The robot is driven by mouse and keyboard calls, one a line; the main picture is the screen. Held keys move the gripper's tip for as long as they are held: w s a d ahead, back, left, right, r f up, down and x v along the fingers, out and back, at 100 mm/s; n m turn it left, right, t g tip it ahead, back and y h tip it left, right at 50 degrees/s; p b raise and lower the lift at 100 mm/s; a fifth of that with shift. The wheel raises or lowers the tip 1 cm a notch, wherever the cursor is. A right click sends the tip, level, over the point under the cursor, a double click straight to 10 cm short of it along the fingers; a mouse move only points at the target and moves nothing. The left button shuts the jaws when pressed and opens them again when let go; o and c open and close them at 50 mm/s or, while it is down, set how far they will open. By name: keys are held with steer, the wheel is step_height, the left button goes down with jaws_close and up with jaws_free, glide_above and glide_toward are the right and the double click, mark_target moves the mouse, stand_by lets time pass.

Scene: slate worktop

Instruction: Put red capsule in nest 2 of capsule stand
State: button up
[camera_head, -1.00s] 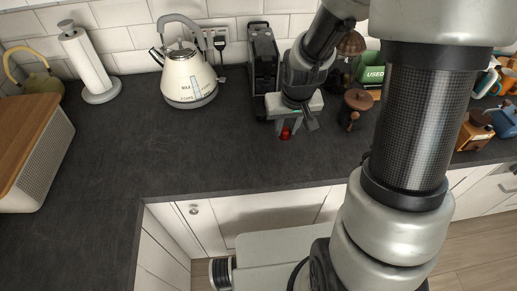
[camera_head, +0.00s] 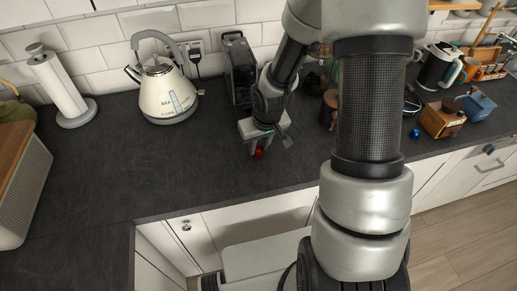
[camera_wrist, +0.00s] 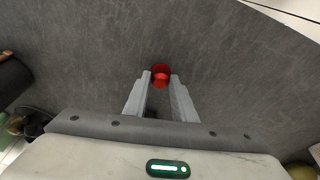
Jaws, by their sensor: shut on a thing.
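The red capsule (camera_wrist: 160,77) is between the fingertips of my gripper (camera_wrist: 160,84) in the wrist view, and the jaws are shut on it. In the head view the red capsule (camera_head: 259,153) shows just below my gripper (camera_head: 256,149), over the slate worktop in front of the black machine. A small blue round thing (camera_head: 415,133), perhaps another capsule, is on the worktop right of my arm. I cannot make out the capsule stand or its nests; my arm hides part of the worktop.
The kettle (camera_head: 166,92), paper towel roll (camera_head: 60,88) and black machine (camera_head: 238,72) stand along the back. The worktop (camera_head: 130,165) left of my gripper is clear.

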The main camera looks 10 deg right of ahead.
steer(key=shift+f, duration=0.6)
steer(key=shift+f, duration=0.2)
steer(key=o, duration=1)
steer(key=shift+r, duration=0.1)
